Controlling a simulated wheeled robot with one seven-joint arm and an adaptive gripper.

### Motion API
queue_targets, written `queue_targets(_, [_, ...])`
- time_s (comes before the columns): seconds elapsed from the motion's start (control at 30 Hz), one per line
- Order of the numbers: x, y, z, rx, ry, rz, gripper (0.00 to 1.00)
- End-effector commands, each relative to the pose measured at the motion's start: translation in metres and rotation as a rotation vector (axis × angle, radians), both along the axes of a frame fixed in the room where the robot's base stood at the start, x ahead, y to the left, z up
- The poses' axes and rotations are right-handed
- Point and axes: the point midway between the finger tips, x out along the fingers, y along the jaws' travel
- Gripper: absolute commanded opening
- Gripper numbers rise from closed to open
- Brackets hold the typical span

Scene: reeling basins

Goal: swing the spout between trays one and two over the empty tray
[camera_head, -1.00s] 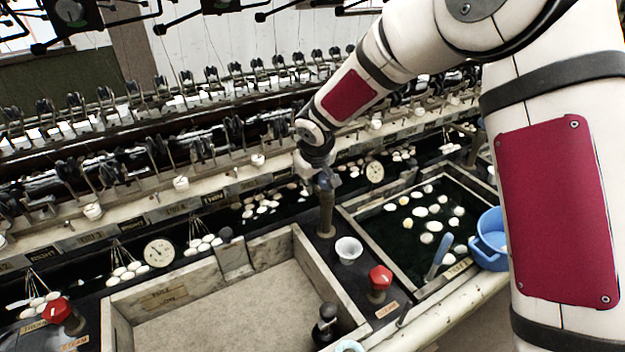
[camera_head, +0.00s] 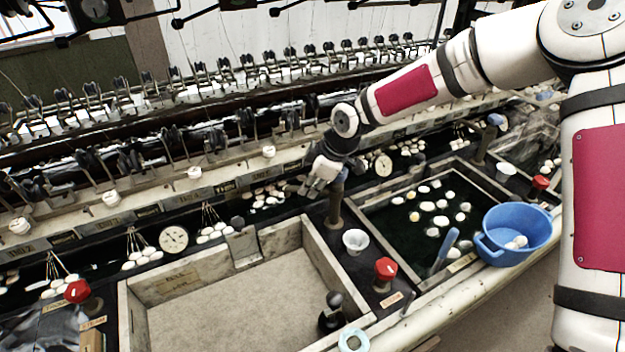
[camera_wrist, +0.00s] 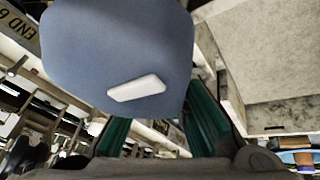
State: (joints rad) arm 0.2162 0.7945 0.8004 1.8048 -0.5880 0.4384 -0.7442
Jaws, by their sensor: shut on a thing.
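The spout (camera_head: 336,209) is a brownish upright post on the dark strip between the two trays; its upper end is partly hidden by my gripper. My gripper (camera_head: 313,186) is at its top, toward the left side, shut on it. In the wrist view, a large blue-grey part with a white mark (camera_wrist: 120,45), apparently the spout's head, fills the top in front of my green finger pads. The empty tray (camera_head: 285,238), stone-walled with a bare grey floor, is at lower left. The other tray (camera_head: 377,193) holds dark water and white cocoons. I cannot tell exactly where the outlet points.
A white cup (camera_head: 355,241), a red valve knob (camera_head: 385,270) and a black knob (camera_head: 333,303) stand near the post. A blue basin (camera_head: 515,232) sits at the right tray's front corner. A round gauge (camera_head: 173,240) and reeling machinery line the back.

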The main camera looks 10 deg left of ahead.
Motion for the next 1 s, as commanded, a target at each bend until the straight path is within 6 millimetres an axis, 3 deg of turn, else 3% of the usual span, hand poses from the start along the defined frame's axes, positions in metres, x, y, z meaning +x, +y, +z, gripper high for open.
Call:
queue_targets(0.5, [-0.027,-0.007,-0.002,0.000,0.002,0.451,0.00])
queue_targets(1.0, [-0.038,-0.014,-0.002,-0.002,0.002,0.648,0.00])
